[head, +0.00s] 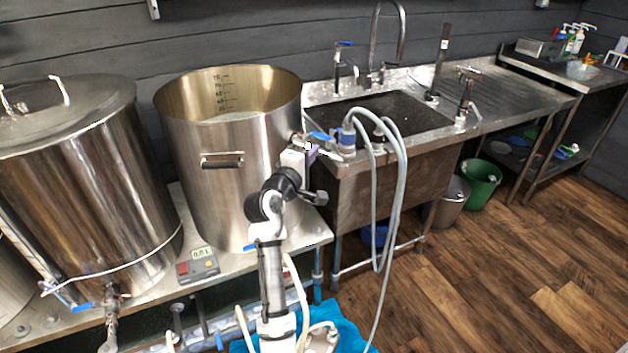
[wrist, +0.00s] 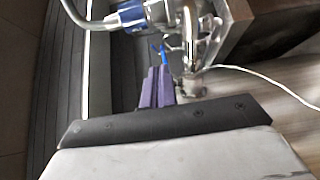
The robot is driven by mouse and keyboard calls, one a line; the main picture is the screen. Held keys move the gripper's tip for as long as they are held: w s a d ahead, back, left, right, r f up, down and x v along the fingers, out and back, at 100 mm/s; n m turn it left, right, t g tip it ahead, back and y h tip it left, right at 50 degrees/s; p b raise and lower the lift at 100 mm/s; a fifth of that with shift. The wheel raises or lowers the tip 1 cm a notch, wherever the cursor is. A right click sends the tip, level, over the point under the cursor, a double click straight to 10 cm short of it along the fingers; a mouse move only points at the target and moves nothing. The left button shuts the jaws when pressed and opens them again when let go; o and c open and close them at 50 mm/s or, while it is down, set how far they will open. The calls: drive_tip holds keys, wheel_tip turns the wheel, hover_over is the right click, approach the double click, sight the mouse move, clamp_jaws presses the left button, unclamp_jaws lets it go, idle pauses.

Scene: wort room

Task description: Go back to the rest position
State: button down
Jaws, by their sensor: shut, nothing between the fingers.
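My gripper (head: 312,153) shows small in the head view, at the right side of the open steel kettle (head: 235,165), close to a blue-handled valve and hose fittings. In the wrist view the purple fingers of my gripper (wrist: 158,84) are together, with nothing between them. A blue lever (wrist: 165,52) and a steel fitting (wrist: 190,35) lie just beyond the fingertips. I cannot tell whether the fingers touch the lever.
A lidded kettle (head: 75,190) stands left. A steel sink (head: 380,118) with looped grey hoses (head: 393,205) is close on the right. A control box (head: 197,266) sits on the bench. The wooden floor (head: 490,270) is open at right, past a green bucket (head: 481,183).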

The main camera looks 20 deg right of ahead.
drive_tip(key=s+a+b, duration=0.1)
drive_tip(key=s, duration=0.7)
drive_tip(key=shift+a+f+b, duration=0.2)
drive_tip(key=shift+a+b, duration=0.05)
drive_tip(key=shift+b, duration=0.15)
